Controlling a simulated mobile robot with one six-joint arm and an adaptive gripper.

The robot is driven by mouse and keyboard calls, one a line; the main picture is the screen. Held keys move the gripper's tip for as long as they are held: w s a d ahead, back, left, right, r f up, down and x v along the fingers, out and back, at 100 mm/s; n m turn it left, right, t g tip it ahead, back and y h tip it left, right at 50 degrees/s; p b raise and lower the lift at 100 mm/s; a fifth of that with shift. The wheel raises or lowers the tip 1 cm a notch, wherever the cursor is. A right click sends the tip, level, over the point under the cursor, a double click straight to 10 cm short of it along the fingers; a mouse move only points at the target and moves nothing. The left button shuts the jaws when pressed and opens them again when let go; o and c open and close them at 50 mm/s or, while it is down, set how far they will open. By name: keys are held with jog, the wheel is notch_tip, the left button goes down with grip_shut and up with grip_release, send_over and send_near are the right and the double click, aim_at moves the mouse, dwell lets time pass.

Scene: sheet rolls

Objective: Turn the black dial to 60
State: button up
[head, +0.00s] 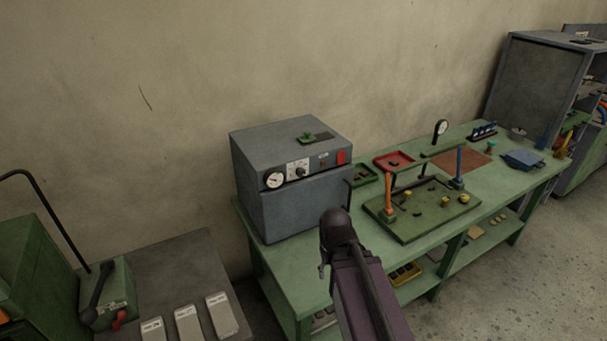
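The black dial (300,172) is a small knob on a white scale plate on the front panel of a grey box-shaped unit (290,205). The unit stands at the left end of a green bench. The dial's number marks are too small to read. The dark end of my arm, with my gripper (322,270), is in front of the bench, below and right of the dial and apart from it. The fingers are mostly hidden, so whether they are open or shut does not show.
A round white gauge (274,181) is left of the dial, and a red patch (341,157) is to its right. The green bench (290,262) holds a green fixture (408,228) with orange and blue posts and a red tray (394,160). A lower grey table (190,270) is at left.

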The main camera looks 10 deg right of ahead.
jog(key=shift+o, duration=1.3)
jog(key=w+a+r+m+t+y+b, duration=0.1)
jog(key=w+a+m+t+y+b, duration=0.25)
jog(key=w+m, duration=0.3)
jog(key=w+a+r+m+t+y+b, duration=0.1)
jog(key=w+a+m+t+y+b, duration=0.25)
jog(key=w+m, duration=0.35)
jog(key=w+d+r+m+t+b, duration=0.2)
jog(key=w+d+r+m+t, duration=0.1)
jog(key=m, duration=0.6)
jog(key=w+d+r+m+t+h+b, duration=0.1)
jog(key=w+d+r+m+t, duration=0.2)
jog(key=w+d+m+t, duration=0.3)
jog(key=w+m+t, duration=0.1)
jog(key=m, duration=0.1)
jog(key=shift+d+m+b, duration=0.25)
jog(key=shift+m+b, duration=0.1)
jog(key=shift+w, duration=0.1)
